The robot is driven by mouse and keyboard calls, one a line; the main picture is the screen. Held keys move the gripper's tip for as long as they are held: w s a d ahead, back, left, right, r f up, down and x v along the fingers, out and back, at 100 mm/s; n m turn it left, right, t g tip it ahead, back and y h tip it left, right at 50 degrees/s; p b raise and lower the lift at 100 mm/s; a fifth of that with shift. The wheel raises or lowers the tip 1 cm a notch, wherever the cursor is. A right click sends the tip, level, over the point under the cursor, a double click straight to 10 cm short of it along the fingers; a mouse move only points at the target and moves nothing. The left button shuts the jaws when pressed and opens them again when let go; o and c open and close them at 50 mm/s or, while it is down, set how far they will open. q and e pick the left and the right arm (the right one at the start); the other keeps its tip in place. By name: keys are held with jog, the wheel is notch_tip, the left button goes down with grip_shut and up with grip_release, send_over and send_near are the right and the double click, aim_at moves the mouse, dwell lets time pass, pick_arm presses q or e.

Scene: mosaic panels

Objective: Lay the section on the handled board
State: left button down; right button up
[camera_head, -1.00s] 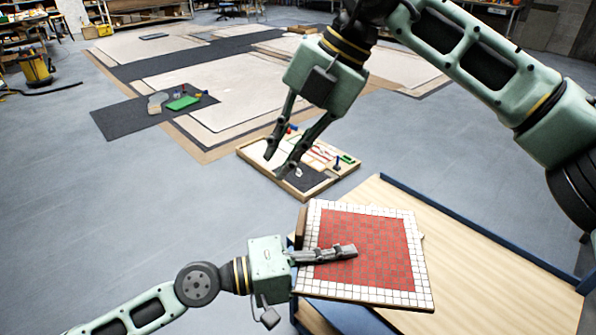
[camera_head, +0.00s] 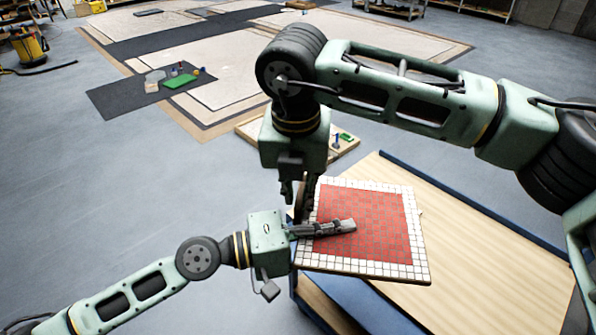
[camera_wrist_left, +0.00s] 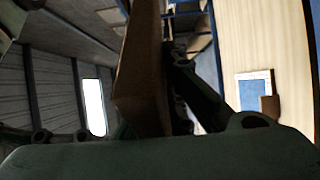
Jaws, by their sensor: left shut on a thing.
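The section is a red mosaic panel with a white tile border (camera_head: 385,222), in the head view over the left end of the wooden table. My left gripper (camera_head: 340,228) is shut on its left edge, one finger across its top face. In the left wrist view the panel's brown edge (camera_wrist_left: 142,85) stands between the fingers. My right gripper (camera_head: 299,200) points down beside the panel's upper left corner; its fingertips are partly hidden, so its opening is unclear. In the left wrist view a blue, pale-bordered rectangle (camera_wrist_left: 254,90) with a brown block lies on the wood; I cannot tell whether it is the handled board.
The wooden table (camera_head: 480,260) has a blue raised rim and free room right of the panel. A shallow wooden tray (camera_head: 345,146) with small parts lies on the floor behind my right gripper. A dark mat (camera_head: 130,98) with a green piece lies further left.

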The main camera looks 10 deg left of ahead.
pick_arm(q)
jog(key=shift+r, duration=0.15)
pick_arm(e)
jog(key=shift+w+f, duration=0.1)
jog(key=shift+f, duration=0.65)
jog(key=shift+c, duration=0.3)
grip_shut()
jog(key=shift+a, duration=0.1)
pick_arm(q)
jog(key=c, duration=2.2)
grip_release()
pick_arm(e)
jog(key=shift+r, duration=0.1)
pick_arm(q)
jog(key=o, duration=0.5)
jog(key=shift+c, duration=0.2)
